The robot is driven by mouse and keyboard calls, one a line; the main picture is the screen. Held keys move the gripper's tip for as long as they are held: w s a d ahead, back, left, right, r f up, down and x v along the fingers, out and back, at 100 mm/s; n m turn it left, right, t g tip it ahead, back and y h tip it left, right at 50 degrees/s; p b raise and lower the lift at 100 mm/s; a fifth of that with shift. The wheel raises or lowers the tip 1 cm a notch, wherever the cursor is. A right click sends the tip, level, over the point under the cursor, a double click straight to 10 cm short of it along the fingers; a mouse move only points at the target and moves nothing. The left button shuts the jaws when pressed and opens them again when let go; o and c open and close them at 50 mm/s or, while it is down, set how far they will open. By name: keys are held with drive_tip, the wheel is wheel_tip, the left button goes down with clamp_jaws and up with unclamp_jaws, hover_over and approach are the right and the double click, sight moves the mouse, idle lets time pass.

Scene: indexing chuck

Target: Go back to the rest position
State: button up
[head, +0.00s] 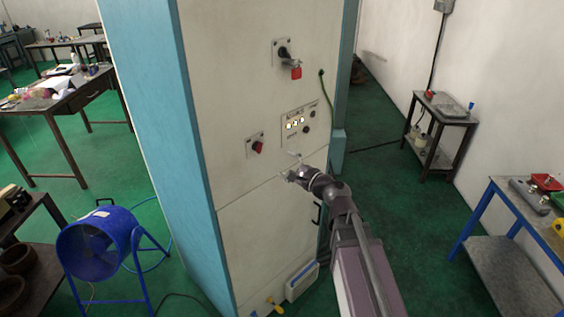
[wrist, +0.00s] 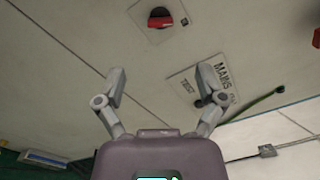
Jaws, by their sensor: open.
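My gripper (head: 289,164) is in front of the pale cabinet (head: 235,70), just below its control panel, with my arm reaching up from the lower right. In the wrist view my gripper (wrist: 163,78) has its two grey fingers spread apart with nothing between them. A red rotary switch (head: 257,147) is on the cabinet left of the gripper. It also shows in the wrist view, as a red knob (wrist: 160,17) beyond the fingertips. I cannot tell whether the fingers touch the cabinet face.
A red padlock (head: 296,72) hangs at the upper switch. A blue fan (head: 95,250) stands at the lower left. A small dark stand (head: 440,105) and a blue-legged table (head: 520,215) are on the right. Green floor (head: 385,190) is clear between cabinet and stand.

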drive_tip(key=shift+f, duration=0.1)
idle(0.3)
drive_tip(key=s+d+f+n+g+h+b, duration=0.1)
drive_tip(key=s+f+n+g+b, duration=0.1)
drive_tip(key=s+f+n+g, duration=0.3)
drive_tip(key=s+f+n+g+h+b, duration=0.1)
drive_tip(key=f+n+h, duration=0.1)
drive_tip(key=f, duration=0.5)
drive_tip(key=s+d+f+n+g+h+b, duration=0.1)
drive_tip(key=s+f+n+g+b, duration=0.1)
drive_tip(key=s+f+n, duration=0.3)
drive_tip(key=s+d+f+n+g+h+b, duration=0.3)
drive_tip(key=s+d+f+g+h, duration=0.2)
drive_tip(key=d+f+h, duration=0.3)
drive_tip(key=s+d+f, duration=0.1)
drive_tip(key=d, duration=0.3)
drive_tip(key=shift+f+n, duration=0.2)
drive_tip(key=shift+n, duration=0.1)
